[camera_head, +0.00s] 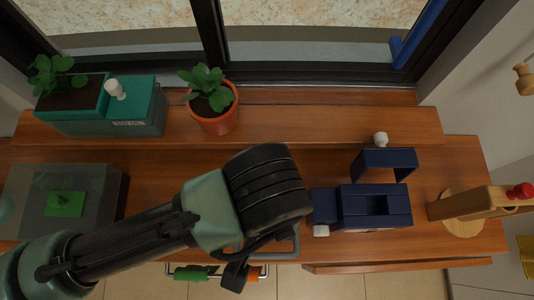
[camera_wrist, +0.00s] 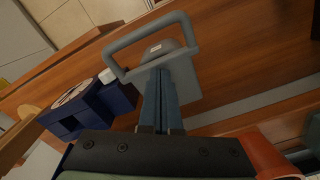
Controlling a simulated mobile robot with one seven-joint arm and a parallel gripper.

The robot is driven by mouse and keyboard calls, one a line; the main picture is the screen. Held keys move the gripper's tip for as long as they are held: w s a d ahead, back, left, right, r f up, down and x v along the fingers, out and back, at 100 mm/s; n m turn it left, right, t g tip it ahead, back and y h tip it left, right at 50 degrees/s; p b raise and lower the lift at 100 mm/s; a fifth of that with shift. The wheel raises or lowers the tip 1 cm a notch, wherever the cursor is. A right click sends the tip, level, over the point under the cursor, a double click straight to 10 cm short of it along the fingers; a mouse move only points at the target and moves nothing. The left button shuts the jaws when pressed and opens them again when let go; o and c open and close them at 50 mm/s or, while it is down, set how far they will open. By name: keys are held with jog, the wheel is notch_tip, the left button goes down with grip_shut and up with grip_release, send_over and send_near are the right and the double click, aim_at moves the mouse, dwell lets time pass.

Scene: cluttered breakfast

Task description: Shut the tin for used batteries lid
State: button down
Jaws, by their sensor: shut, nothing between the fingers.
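No container can be read as the tin for used batteries. My gripper shows in the wrist view (camera_wrist: 160,72), its fingers shut with nothing between them, over a grey piece (camera_wrist: 190,80) with a loop handle (camera_wrist: 125,42) and a small pale label. Whether the fingers touch it I cannot tell. In the head view my arm's black end hides the fingers and most of this piece; only part of the grey loop (camera_head: 291,243) shows. A dark blue box (camera_head: 374,220) with a dark opening on top stands to its right, a dark blue raised piece (camera_head: 384,160) behind it.
A teal box (camera_head: 140,118) with a white knob, label and plant stands on the back shelf beside an orange plant pot (camera_head: 214,121). A grey box (camera_head: 90,185) with a green piece on top is at left. A wooden block (camera_head: 470,204) with a red knob is at right.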

jog(key=shift+s+f, duration=0.3)
jog(key=shift+f, duration=0.1)
jog(key=shift+s+f, duration=0.3)
jog(key=shift+f, duration=0.5)
notch_tip(320, 180, up, 9)
jog(key=p, duration=0.8)
jog(key=shift+r+p, duration=0.15)
jog(key=shift+p, duration=0.2)
